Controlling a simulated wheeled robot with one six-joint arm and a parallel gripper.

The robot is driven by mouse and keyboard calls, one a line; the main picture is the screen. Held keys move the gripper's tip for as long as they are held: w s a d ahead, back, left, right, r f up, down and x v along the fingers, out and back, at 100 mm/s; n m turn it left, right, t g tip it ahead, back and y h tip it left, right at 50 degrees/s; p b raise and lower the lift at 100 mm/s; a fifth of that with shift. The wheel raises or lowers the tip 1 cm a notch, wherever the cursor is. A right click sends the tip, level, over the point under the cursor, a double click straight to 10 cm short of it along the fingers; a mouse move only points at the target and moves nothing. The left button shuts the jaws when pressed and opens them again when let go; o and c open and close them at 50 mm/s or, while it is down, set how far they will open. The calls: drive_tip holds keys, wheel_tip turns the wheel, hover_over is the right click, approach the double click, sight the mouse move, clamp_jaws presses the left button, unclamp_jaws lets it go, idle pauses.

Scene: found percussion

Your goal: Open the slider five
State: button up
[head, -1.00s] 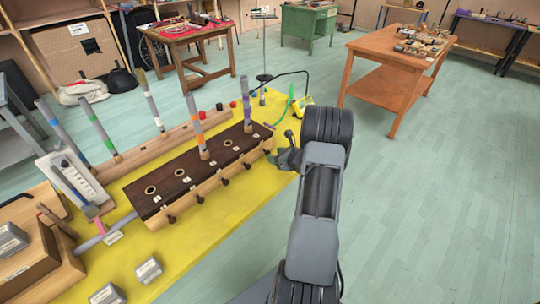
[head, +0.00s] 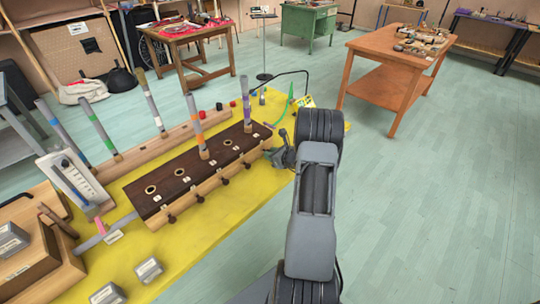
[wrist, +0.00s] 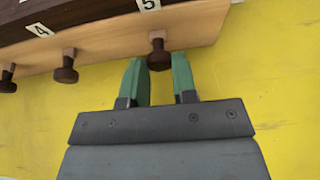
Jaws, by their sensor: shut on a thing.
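Slider five's dark brown knob (wrist: 158,55) sticks out from the light wood front of the long box, below the tag "5" (wrist: 148,4) in the wrist view. My gripper (wrist: 160,65) has its green fingertips on either side of this knob and is shut on it. In the head view my gripper (head: 274,155) is at the right end of the box (head: 172,190) and hides knob five. The box has a dark top with several round holes, and some tubes stand upright in it. I cannot tell how far slider five is pulled out.
Knob four (wrist: 66,68) is left of my gripper in the wrist view. The box lies on a yellow table (head: 215,210). Grey metal blocks (head: 148,269) are at the near left. A brown wooden table (head: 385,55) stands behind right. The floor at right is clear.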

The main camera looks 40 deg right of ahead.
clamp_jaws()
drive_tip(key=shift+s+d+f+b, duration=0.15)
drive_tip(key=shift+s+b, duration=0.1)
drive_tip(key=shift+s, duration=0.4)
drive_tip(key=shift+s+d+r+b, duration=0.1)
drive_tip(key=shift+s+b, duration=0.15)
drive_tip(key=shift+s, duration=0.6)
drive_tip(key=o, duration=0.6)
unclamp_jaws()
drive_tip(key=v, duration=1.3)
drive_tip(key=shift+s+r, duration=0.25)
drive_tip(key=shift+s, duration=0.05)
drive_tip(key=shift+d, duration=0.1)
